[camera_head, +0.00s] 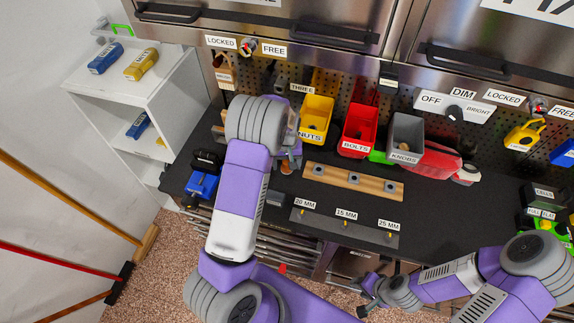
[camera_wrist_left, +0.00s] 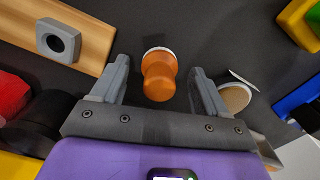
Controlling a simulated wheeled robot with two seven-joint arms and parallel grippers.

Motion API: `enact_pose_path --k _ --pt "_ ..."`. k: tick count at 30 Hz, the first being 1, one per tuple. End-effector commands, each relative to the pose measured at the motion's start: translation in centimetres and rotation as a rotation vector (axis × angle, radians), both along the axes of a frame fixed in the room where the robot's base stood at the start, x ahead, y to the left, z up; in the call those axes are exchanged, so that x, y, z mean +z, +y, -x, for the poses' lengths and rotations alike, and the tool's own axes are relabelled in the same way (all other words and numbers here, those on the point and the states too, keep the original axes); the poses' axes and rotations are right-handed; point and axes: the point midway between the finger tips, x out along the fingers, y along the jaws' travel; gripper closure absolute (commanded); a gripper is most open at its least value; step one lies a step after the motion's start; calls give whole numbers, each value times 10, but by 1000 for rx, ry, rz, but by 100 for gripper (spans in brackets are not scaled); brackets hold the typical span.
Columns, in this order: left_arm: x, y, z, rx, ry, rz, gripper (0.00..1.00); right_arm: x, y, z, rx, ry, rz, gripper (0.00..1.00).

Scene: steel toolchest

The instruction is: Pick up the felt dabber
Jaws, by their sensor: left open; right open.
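The felt dabber (camera_wrist_left: 158,78) has an orange-brown rounded handle and a pale band at its far end, next to the dark worktop. In the left wrist view it lies between the two grey fingers of my left gripper (camera_wrist_left: 160,72), with a gap on each side. The fingers are open and do not hold it. In the head view my left gripper (camera_head: 289,158) is over the worktop and my arm partly covers it; a small orange-brown part of the dabber (camera_head: 286,169) shows beside it. My right gripper (camera_head: 366,294) is open and empty, low in front of the worktop.
A wooden block with grey fittings (camera_head: 330,176) lies right of the dabber. Yellow nuts (camera_head: 315,118), red bolts (camera_head: 357,130) and grey knobs (camera_head: 406,138) bins stand behind. A tan round object (camera_wrist_left: 236,97) is close to one finger. A blue vise-like tool (camera_head: 202,184) is left.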

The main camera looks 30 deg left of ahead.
Motion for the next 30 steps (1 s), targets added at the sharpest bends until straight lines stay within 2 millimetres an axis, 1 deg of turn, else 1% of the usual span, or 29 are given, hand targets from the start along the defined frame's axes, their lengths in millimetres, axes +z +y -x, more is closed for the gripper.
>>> enact_pose_path --k 3,9,11,21,30 --pt "-8 0 0 0 0 0 26 0 0 0 0 0 0 57" --pt "-8 0 0 0 -1 -1 26 0 0 0 0 0 0 57" --pt "-8 0 0 0 -1 -1 33 0 0 0 0 0 0 57" --pt "-8 0 0 0 -1 -1 85 0 0 0 0 0 0 57" --pt "-6 0 0 0 -2 0 86 0 0 0 0 0 0 57"
